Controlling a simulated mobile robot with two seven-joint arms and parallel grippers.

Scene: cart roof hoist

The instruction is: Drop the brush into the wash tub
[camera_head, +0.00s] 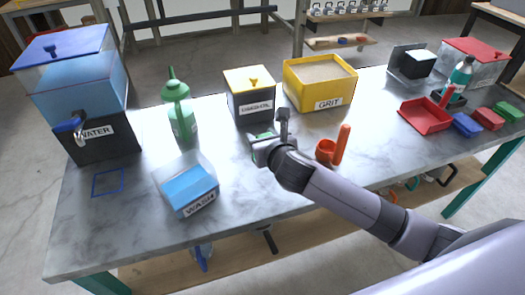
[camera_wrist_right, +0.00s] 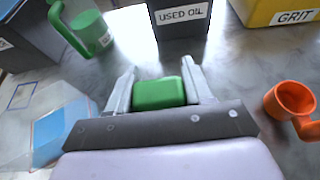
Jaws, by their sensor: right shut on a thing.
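The wash tub (camera_head: 198,206) is a clear-walled box with blue liquid and a WASH label, on the left half of the table. Its blue liquid also shows at the lower left of the right wrist view (camera_wrist_right: 62,135). My right gripper (camera_head: 266,138) is left of the orange cup, to the right of the tub and apart from it. It is shut on a green block-shaped thing, which I take for the brush (camera_wrist_right: 158,94); it sits between the two grey fingers. The brush's underside is hidden. My left gripper is not in view.
A used oil box (camera_head: 250,105) and a yellow grit bin (camera_head: 320,84) stand behind the gripper. An orange cup (camera_head: 326,152) is right of the gripper. Table between gripper and tub is clear.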

